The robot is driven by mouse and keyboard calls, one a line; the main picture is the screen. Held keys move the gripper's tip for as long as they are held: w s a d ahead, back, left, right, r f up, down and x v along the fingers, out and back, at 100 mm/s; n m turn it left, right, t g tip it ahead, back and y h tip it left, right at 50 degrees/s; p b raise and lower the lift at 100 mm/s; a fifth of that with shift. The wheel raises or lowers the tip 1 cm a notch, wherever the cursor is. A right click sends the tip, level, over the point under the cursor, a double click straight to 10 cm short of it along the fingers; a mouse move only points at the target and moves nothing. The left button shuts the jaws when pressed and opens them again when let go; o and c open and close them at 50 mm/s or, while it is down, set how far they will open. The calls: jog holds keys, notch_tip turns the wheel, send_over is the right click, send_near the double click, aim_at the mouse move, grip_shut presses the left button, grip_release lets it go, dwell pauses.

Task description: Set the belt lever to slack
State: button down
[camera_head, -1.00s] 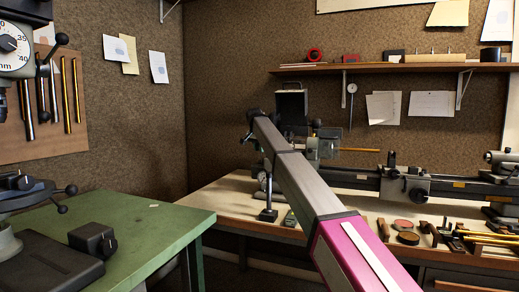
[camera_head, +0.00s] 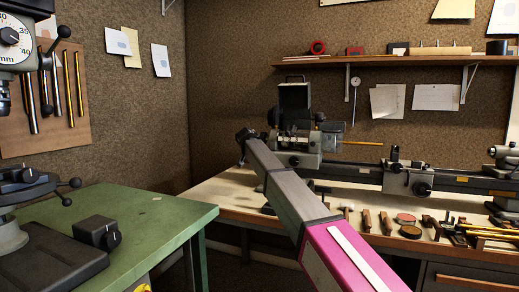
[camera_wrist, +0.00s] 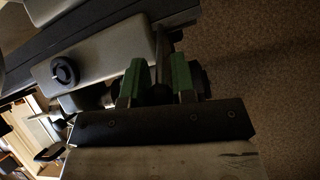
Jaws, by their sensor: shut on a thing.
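The small lathe's grey headstock (camera_head: 298,158) stands on the back bench, just right of my arm's far end. In the wrist view, my gripper (camera_wrist: 159,82) has two green fingers closed around a dark bar (camera_wrist: 162,45), which appears to be the belt lever. The bar stands between the fingers and runs up past their tips. A pale grey housing with a round black knob (camera_wrist: 65,71) lies close to the left of the fingers. In the head view my arm hides the fingers and the lever, so the lever's setting cannot be read.
The lathe bed and carriage (camera_head: 408,178) extend to the right. Hand tools and brass tubes lie along the bench front. A green table (camera_head: 150,222) with a drill press stands at left. A wall shelf (camera_head: 420,58) hangs above.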

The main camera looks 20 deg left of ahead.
jog(key=shift+t, duration=0.3)
jog(key=shift+s+f, duration=0.3)
jog(key=shift+f, duration=0.4)
jog(key=shift+s+f, duration=0.3)
jog(key=shift+f, duration=0.4)
jog(key=shift+s+f, duration=0.3)
jog(key=shift+f, duration=0.4)
jog(key=c, duration=0.9)
grip_release()
jog(key=shift+c, duration=0.2)
jog(key=shift+r, duration=0.1)
jog(key=v, duration=1)
jog(key=shift+s+a+r, duration=0.1)
jog(key=shift+s, duration=0.25)
